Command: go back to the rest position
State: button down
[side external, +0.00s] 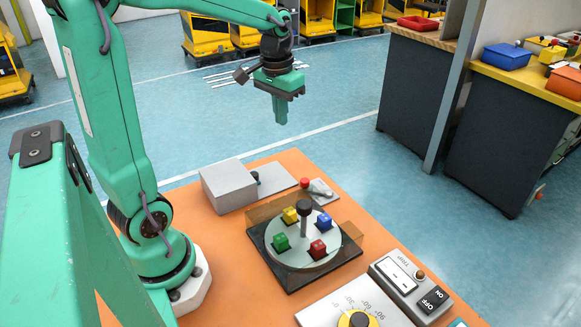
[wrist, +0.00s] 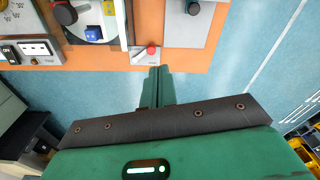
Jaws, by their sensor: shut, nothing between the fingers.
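My gripper (side external: 281,112) hangs from the green arm above the far edge of the orange table (side external: 190,200), high and clear of everything on it. Its green fingers are together and empty. In the wrist view the gripper (wrist: 158,72) points toward the table edge, with its fingertips appearing just below the red-knobbed lever plate (wrist: 146,57). That lever plate also shows in the side view (side external: 322,193).
A round turntable (side external: 303,262) with a black post carries yellow, blue, red and green blocks. A grey box (side external: 228,187) sits behind it. A dial panel (side external: 335,307) and an ON/OFF switch box (side external: 408,288) are at front right. The air around my gripper is free.

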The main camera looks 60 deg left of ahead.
jog(key=s+d+r+m+t, duration=0.2)
jog(key=s+d+m+t, duration=0.1)
jog(key=s+d, duration=0.8)
jog(key=shift+s+d+t, duration=0.2)
jog(key=shift+s+t, duration=0.15)
jog(key=shift+t, duration=0.55)
jog(key=shift+r, duration=0.1)
